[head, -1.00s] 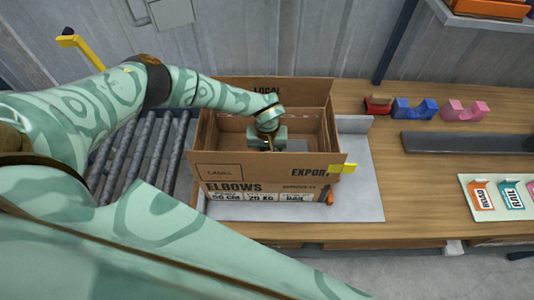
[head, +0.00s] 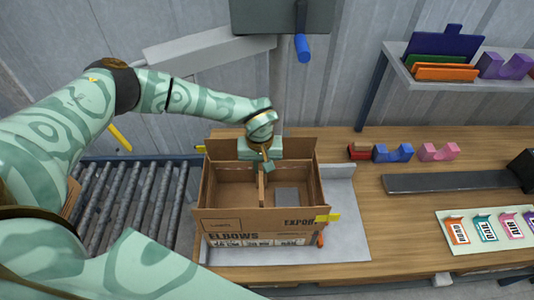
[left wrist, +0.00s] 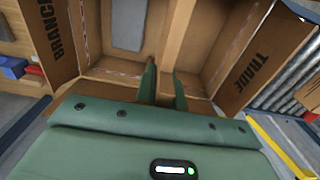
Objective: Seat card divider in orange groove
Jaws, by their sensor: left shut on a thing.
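An open cardboard box (head: 245,225) stands on the bench. A thin brown card divider (head: 262,188) stands inside it, running from front to back. My left gripper (head: 267,166) is over the box's back part, shut on the divider's far end. In the left wrist view, the divider (left wrist: 172,50) rises between the two green fingers (left wrist: 164,88). I cannot make out an orange groove inside the box, nor whether the divider's lower edge sits in one. My right gripper is not in view.
A grey plate (head: 345,225) lies under the box, with rollers (head: 130,205) at left. Blue (head: 392,153) and pink (head: 438,152) holders stand at the back. A dark bar (head: 445,183) and a label card (head: 485,228) lie at right. A shelf (head: 450,83) is above.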

